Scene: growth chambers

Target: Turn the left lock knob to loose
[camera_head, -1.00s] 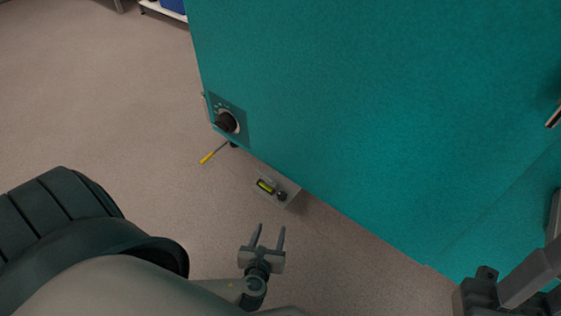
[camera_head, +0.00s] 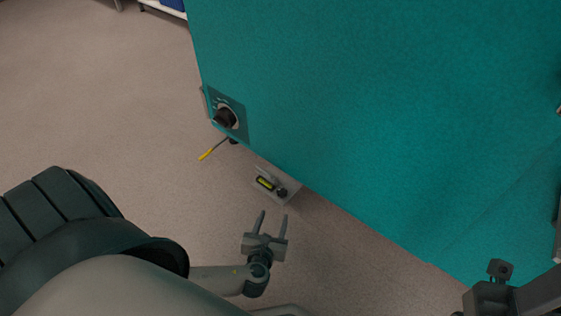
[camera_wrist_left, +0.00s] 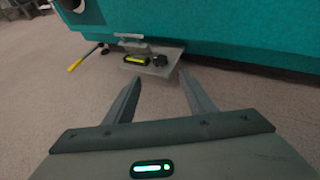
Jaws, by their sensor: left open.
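A small grey bracket (camera_head: 291,186) sticks out near the floor under the teal chamber's lower edge. It carries a yellow-green level vial (camera_head: 265,183) and a small black knob (camera_head: 282,193). In the left wrist view the black knob (camera_wrist_left: 159,60) and vial (camera_wrist_left: 135,59) lie beyond my fingertips. My left gripper (camera_head: 272,216) is open and empty, a short way from the bracket and apart from it. Its fingers point toward the bracket in the left wrist view (camera_wrist_left: 161,77). The knob's setting is too small to read. My right gripper (camera_head: 490,285) shows only partly at the lower right.
The teal chamber (camera_head: 370,110) fills the upper right. A larger black dial (camera_head: 226,117) sits on its lower left corner, and a yellow-tipped lever (camera_head: 207,154) sticks out below. Bare floor (camera_head: 110,110) is clear to the left.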

